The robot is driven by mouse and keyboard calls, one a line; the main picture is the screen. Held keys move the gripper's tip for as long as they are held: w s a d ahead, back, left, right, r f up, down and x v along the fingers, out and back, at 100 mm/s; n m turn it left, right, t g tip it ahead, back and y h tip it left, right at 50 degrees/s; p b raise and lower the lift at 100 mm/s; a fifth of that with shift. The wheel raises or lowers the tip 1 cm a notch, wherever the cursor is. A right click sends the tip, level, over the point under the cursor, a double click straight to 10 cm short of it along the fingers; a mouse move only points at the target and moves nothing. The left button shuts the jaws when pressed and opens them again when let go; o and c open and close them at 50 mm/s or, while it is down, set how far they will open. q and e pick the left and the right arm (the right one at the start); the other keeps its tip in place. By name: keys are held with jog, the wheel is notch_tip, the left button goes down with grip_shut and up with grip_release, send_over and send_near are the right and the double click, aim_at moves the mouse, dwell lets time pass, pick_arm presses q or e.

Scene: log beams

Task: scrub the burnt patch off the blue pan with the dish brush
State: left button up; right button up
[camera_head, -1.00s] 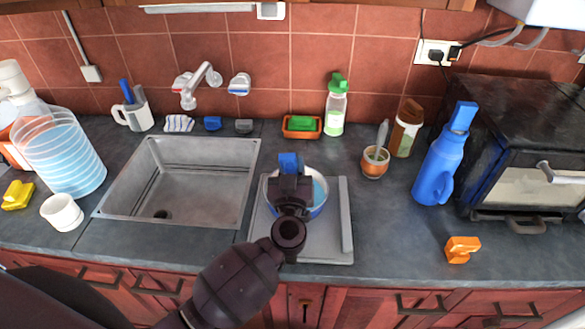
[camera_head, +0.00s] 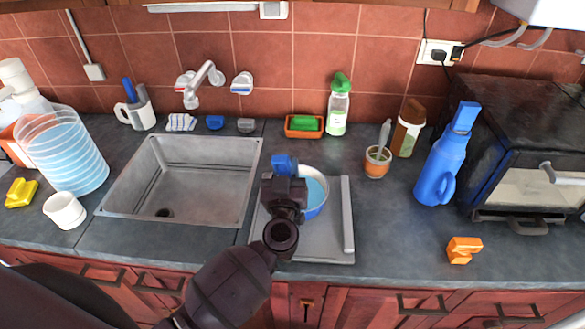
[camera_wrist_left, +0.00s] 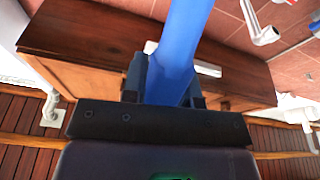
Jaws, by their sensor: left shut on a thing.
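The blue pan (camera_head: 317,190) sits on the grey drainboard right of the sink, with a pale rim and light blue inside. Its left part is hidden behind my left gripper (camera_head: 284,186), and I see no burnt patch on the part that shows. My left gripper is over the pan's left side, shut on the blue handle of the dish brush (camera_head: 284,163). The handle (camera_wrist_left: 180,45) also stands between the fingers in the left wrist view. The brush head is hidden, so I cannot tell whether it touches the pan. My right gripper is out of view.
The steel sink (camera_head: 188,180) lies left of the drainboard (camera_head: 325,245). A green sponge in an orange dish (camera_head: 304,126) and a soap bottle (camera_head: 338,108) stand behind. A blue bottle (camera_head: 440,165) stands right, near the oven (camera_head: 530,150). The counter between is mostly free.

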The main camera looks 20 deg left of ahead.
pick_arm(q)
jog(key=shift+a, duration=0.6)
